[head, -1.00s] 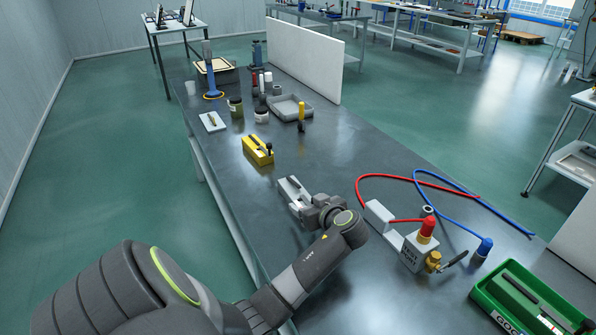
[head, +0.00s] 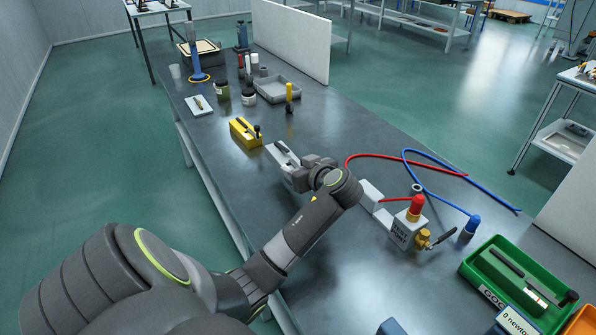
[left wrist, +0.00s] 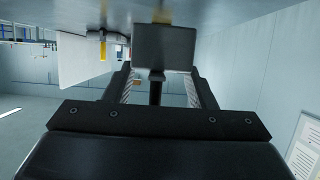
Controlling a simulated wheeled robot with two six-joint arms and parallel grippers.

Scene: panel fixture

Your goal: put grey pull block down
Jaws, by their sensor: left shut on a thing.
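The grey pull block (head: 284,156), with a dark slot along its top, is at the left part of the bench, just in front of the yellow block (head: 245,132). My left gripper (head: 303,172) is at the block's near end. In the left wrist view the block (left wrist: 165,46) shows as a dark grey face beyond the fingers, with a black handle (left wrist: 156,88) between them. My left gripper (left wrist: 158,90) is shut on the block. Whether its underside touches the bench is hard to tell. My right gripper is not in view.
A grey test port (head: 405,230) with red and blue hoses stands right of my arm. Jars, a grey tray (head: 277,92) and a white panel (head: 290,40) stand farther back. Bare bench lies right of the block.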

